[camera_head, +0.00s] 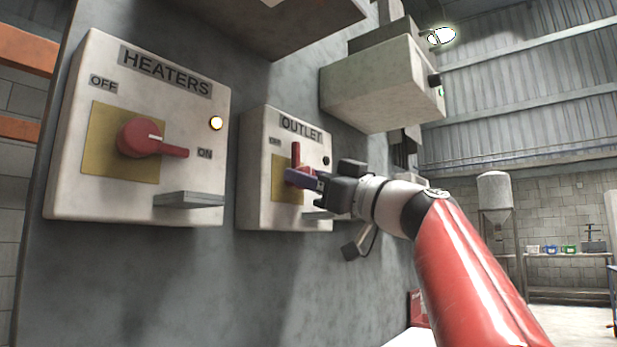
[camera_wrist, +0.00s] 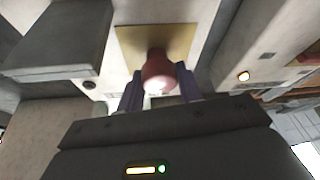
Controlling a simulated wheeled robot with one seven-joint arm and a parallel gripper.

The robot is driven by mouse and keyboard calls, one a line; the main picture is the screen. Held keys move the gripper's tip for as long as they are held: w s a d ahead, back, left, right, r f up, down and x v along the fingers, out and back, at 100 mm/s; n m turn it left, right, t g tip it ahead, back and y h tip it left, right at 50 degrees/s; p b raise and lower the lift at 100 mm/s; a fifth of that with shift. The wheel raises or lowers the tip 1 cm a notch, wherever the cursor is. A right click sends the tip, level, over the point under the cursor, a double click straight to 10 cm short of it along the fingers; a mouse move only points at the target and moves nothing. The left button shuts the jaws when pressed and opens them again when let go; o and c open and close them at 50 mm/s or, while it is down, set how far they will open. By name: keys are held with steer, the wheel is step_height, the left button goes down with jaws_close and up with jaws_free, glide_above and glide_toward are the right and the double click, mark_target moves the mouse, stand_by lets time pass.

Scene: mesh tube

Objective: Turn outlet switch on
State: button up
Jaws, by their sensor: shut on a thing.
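The outlet box (camera_head: 257,190) is a pale wall box labelled OUTLET, with a yellow plate and a red switch handle (camera_head: 296,156). The handle points up, near the OFF label. The small lamp (camera_head: 326,161) on this box is dark. My gripper (camera_head: 300,178) is at the switch, its purple fingers at the lower part of the red handle. In the wrist view, the red knob (camera_wrist: 158,72) sits between the two purple fingers (camera_wrist: 160,90), in front of the yellow plate (camera_wrist: 172,40). The fingers are shut on it and partly hide it in the head view.
A heaters box (camera_head: 70,180) stands to the left, its red handle (camera_head: 150,140) pointing right to ON and its lamp (camera_head: 215,123) lit. A grey ledge (camera_head: 190,200) sticks out below it. Another pale box (camera_head: 375,85) juts out above my arm. Open room lies to the right.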

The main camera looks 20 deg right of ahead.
steer(key=shift+m, duration=0.4)
steer(key=m+t+h, duration=0.1)
steer(key=m, duration=0.1)
steer(key=m+h, duration=0.1)
steer(key=m, duration=0.2)
steer(key=shift+t, duration=0.4)
steer(key=m+h, duration=0.2)
steer(key=m, duration=0.1)
steer(key=m+t+h+p, duration=0.1)
steer(key=m, duration=0.2)
steer(key=shift+r+m+h, duration=0.2)
steer(key=shift+m+h, duration=0.1)
steer(key=shift+h, duration=0.1)
steer(key=m+h+p, duration=0.2)
steer(key=m+p, duration=0.2)
steer(key=m, duration=0.2)
steer(key=m+h, duration=0.1)
steer(key=m, duration=0.1)
steer(key=m+g+h+p, duration=0.1)
steer(key=m, duration=0.2)
steer(key=shift+f, duration=0.2)
steer(key=shift+m, duration=0.3)
steer(key=o, duration=1)
